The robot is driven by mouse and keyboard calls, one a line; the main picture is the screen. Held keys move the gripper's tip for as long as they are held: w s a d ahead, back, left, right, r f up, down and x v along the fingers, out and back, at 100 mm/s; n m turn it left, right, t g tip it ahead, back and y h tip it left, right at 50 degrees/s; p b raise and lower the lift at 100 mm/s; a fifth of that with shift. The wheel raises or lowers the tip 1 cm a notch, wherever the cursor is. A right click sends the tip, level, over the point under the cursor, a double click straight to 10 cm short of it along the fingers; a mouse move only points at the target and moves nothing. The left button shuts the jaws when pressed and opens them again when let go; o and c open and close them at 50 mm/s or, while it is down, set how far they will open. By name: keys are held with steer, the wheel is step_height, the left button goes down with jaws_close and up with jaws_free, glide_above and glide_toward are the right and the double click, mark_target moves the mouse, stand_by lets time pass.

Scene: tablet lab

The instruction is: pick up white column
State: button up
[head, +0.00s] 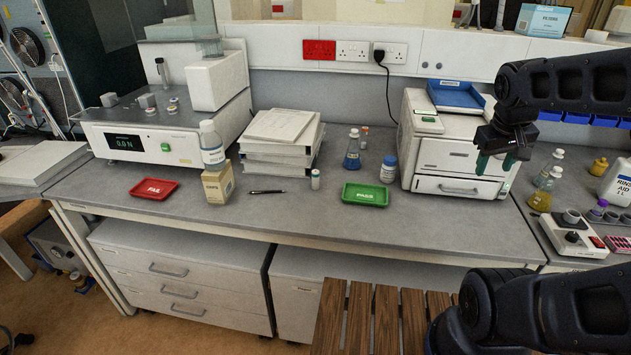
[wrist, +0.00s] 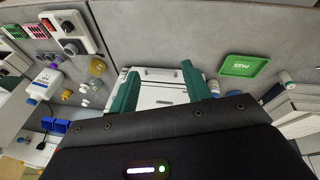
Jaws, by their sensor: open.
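No thing is plainly marked as the white column. A small white upright cylinder with a green cap (head: 316,180) stands on the bench, right of the pen and in front of the paper stack. A white jar with a blue cap (head: 389,168) stands behind the green PASS tray. I cannot tell which is meant. My gripper (head: 496,162) is open and empty, with green fingers pointing down, high at the right in front of the white instrument. In the wrist view its fingers (wrist: 160,68) are spread apart with the white instrument beyond them.
The green PASS tray (head: 365,195) and red FAIL tray (head: 152,189) lie near the front edge. A blue flask (head: 352,150), paper stack (head: 280,150), small box (head: 218,185), pen (head: 267,191) and white instrument (head: 460,155) stand or lie around. Bench between the trays is partly clear.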

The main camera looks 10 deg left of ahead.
steer(key=w+a+f+n+h, duration=0.2)
steer(key=w+f+n+h, duration=0.3)
steer(key=w+n, duration=0.45)
steer(key=w+a+f+n+t+h, duration=0.25)
steer(key=w+a+n+t, duration=0.25)
steer(key=w+a+n, duration=0.35)
steer(key=w+a+f+n+t, duration=0.1)
steer(key=w+a+n+t, duration=0.3)
steer(key=a, duration=0.7)
steer(key=n+t+y, duration=0.6)
steer(key=n+y, duration=0.6)
steer(key=n, duration=0.1)
glide_toward(315, 179)
steer(key=w+r, duration=0.4)
steer(key=r, duration=0.4)
steer(key=f, duration=0.7)
steer(key=shift+a+f, duration=0.25)
steer(key=shift+a, duration=0.05)
steer(key=shift+w+a, duration=0.2)
steer(key=shift+w, duration=1)
steer(key=shift+w+a, duration=0.15)
steer(key=shift+w, duration=1.05)
steer(key=shift+w+a, duration=0.2)
steer(key=shift+w, duration=1.05)
steer(key=c, duration=1)
